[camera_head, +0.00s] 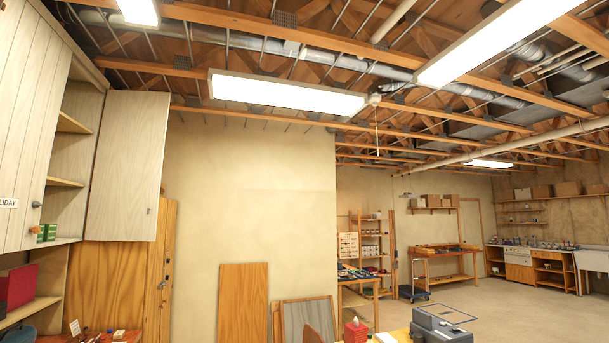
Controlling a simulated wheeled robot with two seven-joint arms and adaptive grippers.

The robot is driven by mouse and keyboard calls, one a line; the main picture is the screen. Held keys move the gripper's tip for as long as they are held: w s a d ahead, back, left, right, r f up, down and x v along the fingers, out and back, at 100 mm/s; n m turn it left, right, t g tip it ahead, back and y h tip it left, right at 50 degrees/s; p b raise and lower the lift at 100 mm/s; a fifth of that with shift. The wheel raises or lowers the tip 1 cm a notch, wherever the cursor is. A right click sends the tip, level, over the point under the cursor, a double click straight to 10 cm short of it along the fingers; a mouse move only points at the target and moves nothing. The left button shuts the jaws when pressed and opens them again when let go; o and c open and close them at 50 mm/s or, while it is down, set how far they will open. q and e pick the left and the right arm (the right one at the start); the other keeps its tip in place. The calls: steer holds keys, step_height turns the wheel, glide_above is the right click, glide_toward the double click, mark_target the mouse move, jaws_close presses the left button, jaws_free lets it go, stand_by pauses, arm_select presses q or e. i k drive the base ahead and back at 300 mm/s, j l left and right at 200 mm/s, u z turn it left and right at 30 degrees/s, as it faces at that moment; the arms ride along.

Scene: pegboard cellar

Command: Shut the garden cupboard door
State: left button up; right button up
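A pale wood wall cupboard (68,150) stands at the upper left, with its shelves showing. One pale door (128,165) stands open at the cupboard's right side, with a small dark handle (148,211) near its lower right edge. No label shows on this door, so I cannot tell by name whether it is the garden one. Another pale door (28,110) at the far left carries a label (8,203) reading "LIDAY", cut off by the picture edge. A small knob (36,204) is at its lower right. Neither of my grippers is in view.
Small green boxes (47,232) sit on the cupboard's bottom shelf. A red box (18,286) lies below at the left. A grey machine (440,326) is at the bottom. Open floor (500,300) lies to the right.

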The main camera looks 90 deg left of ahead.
mark_target(128, 169)
steer(key=u, duration=0.85)
steer(key=i+j+u, duration=0.15)
steer(key=j, duration=0.2)
steer(key=j+u, duration=0.15)
steer(key=j, duration=0.2)
steer(key=i+j+u, duration=0.15)
steer(key=j, duration=0.15)
steer(key=i+j+u, duration=0.2)
steer(key=j+u, duration=0.25)
steer(key=i+j+u, duration=0.65)
steer(key=u, duration=0.2)
steer(key=i+j+u, duration=0.2)
steer(key=i+u, duration=0.65)
steer(key=i, duration=1.1)
